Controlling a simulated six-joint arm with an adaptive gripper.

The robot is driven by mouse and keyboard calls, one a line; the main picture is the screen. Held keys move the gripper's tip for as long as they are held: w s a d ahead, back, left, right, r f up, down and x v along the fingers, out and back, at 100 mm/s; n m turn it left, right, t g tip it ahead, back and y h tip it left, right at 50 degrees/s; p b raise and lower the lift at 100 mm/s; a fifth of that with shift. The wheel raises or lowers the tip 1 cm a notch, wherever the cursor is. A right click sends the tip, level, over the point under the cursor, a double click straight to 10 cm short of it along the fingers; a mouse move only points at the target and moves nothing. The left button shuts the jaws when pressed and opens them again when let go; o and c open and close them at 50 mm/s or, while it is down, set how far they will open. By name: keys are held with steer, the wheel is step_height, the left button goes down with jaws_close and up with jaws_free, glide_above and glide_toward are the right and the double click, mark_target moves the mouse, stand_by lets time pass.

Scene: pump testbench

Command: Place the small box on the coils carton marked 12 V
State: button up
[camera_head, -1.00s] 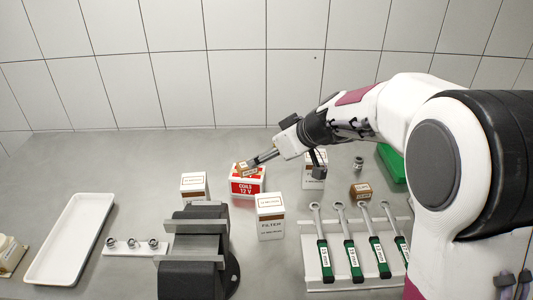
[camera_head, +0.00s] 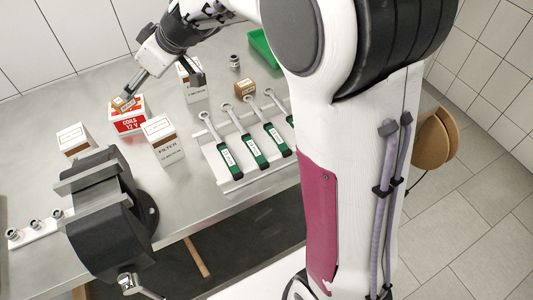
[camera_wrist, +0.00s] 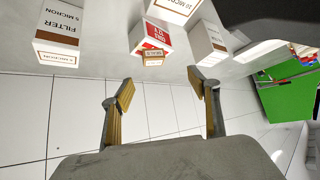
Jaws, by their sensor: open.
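The small brown box (camera_head: 123,103) rests on top of the red and white coils carton (camera_head: 128,124), which reads COILS 12 V. In the wrist view, the small box (camera_wrist: 153,60) shows against the red face of the carton (camera_wrist: 150,36). My gripper (camera_wrist: 162,86) is open and empty, its two fingers spread apart, with the box beyond the fingertips and not between them. In the head view, my gripper (camera_head: 128,93) is close by the box at the carton's top; the exact gap is hard to tell there.
White filter cartons stand left (camera_head: 74,139), front right (camera_head: 163,139) and behind right (camera_head: 192,80) of the coils carton. Another small brown box (camera_head: 244,88) and a metal fitting (camera_head: 235,62) lie further right. A vise (camera_head: 105,200) and a wrench rack (camera_head: 222,160) are in front.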

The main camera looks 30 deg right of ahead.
steer(key=s+d+m+h, duration=0.2)
steer(key=s+d, duration=0.2)
steer(key=s, duration=0.7)
steer(key=s+d+m+h, duration=0.2)
steer(key=s+d, duration=0.3)
steer(key=s, duration=0.6)
steer(key=s+d+m+h, duration=0.1)
steer(key=s+d+m, duration=0.3)
steer(key=s, duration=0.7)
steer(key=shift+s+d+r+g+h, duration=0.3)
steer(key=shift+d+r+h, duration=0.15)
steer(key=shift+d, duration=0.25)
